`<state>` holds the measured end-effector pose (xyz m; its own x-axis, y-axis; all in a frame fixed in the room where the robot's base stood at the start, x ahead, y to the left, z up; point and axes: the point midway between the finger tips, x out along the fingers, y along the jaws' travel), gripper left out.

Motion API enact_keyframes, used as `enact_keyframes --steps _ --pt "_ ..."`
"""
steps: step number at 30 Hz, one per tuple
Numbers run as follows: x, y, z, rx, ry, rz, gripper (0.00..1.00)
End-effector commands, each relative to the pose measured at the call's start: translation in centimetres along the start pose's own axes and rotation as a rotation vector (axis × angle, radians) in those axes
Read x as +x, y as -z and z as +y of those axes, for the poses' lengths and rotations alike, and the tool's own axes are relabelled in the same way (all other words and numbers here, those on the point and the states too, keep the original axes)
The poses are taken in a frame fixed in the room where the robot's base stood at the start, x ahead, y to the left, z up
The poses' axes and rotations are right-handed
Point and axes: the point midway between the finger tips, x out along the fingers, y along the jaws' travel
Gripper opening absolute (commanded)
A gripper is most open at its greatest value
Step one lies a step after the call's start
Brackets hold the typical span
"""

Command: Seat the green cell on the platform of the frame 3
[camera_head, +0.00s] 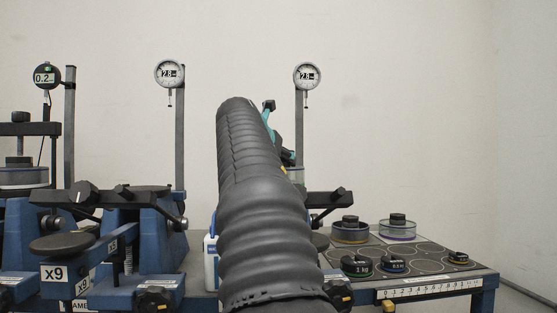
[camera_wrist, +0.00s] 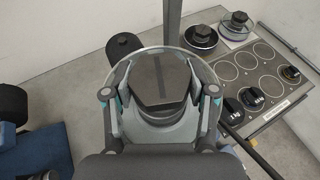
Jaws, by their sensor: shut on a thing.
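My gripper (camera_wrist: 160,100) is shut on the black hexagonal knob (camera_wrist: 158,80) of a round cell. The cell's pale clear rim (camera_wrist: 207,75) shows around the fingers; its green colour is not plain here. In the head view a slice of the held cell (camera_head: 296,175) shows right of my arm, in front of the post (camera_head: 299,130) of the right-hand frame, likely frame 3. That frame's dial gauge (camera_head: 306,75) is above. My arm hides most of this frame, and its platform is not visible, so I cannot tell whether the cell touches it.
A dark lever (camera_head: 328,198) sticks out right of my arm. A bench (camera_head: 450,287) at right holds two cells, one brownish (camera_head: 350,231), one purple-rimmed (camera_head: 397,227), and several black weights (camera_head: 357,266). Two blue frames (camera_head: 150,240) with levers and gauges stand at left.

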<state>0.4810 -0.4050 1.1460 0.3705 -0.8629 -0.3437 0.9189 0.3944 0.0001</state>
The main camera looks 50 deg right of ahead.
Motion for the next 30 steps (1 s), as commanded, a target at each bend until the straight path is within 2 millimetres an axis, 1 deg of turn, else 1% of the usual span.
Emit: enact_keyframes --steps 11,12,14,15,25,28,30 --pt "-0.1 -0.1 -0.1 0.001 -0.001 -0.005 0.0" --pt "-0.1 -0.1 -0.1 0.001 -0.001 -0.005 0.67" --pt "-0.1 -0.1 -0.1 0.001 -0.001 -0.005 0.82" --pt "-0.1 0.0 -0.1 0.001 -0.001 -0.004 0.86" --pt "0.0 0.3 0.0 -0.001 0.0 0.002 0.86" --pt "-0.7 0.2 0.1 -0.001 -0.002 -0.001 0.86" --pt "-1.6 0.1 0.0 0.0 -0.002 -0.003 0.86"
